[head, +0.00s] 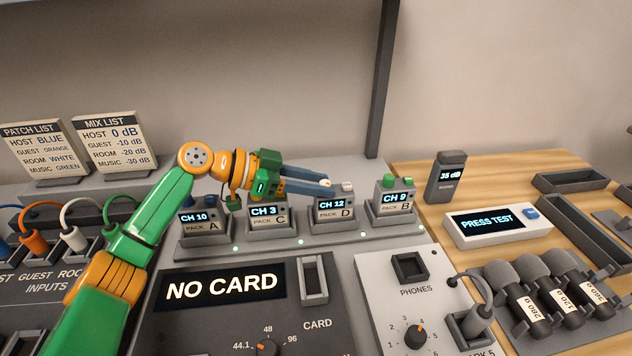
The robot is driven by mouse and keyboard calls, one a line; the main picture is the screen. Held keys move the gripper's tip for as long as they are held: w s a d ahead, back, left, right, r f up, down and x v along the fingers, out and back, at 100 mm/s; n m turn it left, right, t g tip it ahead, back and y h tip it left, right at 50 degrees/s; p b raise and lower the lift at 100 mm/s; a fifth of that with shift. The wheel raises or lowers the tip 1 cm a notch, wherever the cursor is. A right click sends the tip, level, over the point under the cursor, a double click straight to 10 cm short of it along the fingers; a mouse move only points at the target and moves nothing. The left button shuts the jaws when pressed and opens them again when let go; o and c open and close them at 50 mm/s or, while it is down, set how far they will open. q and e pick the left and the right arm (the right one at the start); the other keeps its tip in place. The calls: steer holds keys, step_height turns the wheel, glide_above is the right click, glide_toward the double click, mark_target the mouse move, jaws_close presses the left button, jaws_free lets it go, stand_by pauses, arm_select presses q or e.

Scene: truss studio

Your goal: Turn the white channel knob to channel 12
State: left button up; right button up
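The white knob (347,187) stands on top of pack D (333,208), whose display reads CH 12. My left gripper (327,186) is above pack D, its two blue-grey fingers pointing right. The fingers are apart, with a gap between them. Their tips end just left of the white knob and look clear of it. A small pale patch shows at the fingertips; I cannot tell what it is. My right gripper is not in view.
Pack A (205,225) reads CH 10, pack C (266,222) reads CH 3 and pack B (393,212) reads CH 9, close beside pack D. A patch list (38,150) and a mix list (112,145) stand at left. The NO CARD panel (225,290) is in front.

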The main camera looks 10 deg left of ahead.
arm_select(q)
steer(key=shift+r, duration=0.3)
step_height(320, 180, up, 3)
steer(key=shift+s+r, duration=0.1)
steer(key=s+d+r+b, duration=0.1)
steer(key=s+d+r, duration=0.2)
steer(key=s+r, duration=0.6)
steer(key=s, duration=0.4)
steer(key=shift+s+r+b, duration=0.15)
steer(key=shift+s+b, duration=0.1)
steer(key=shift+b, duration=0.1)
steer(key=shift+d, duration=0.1)
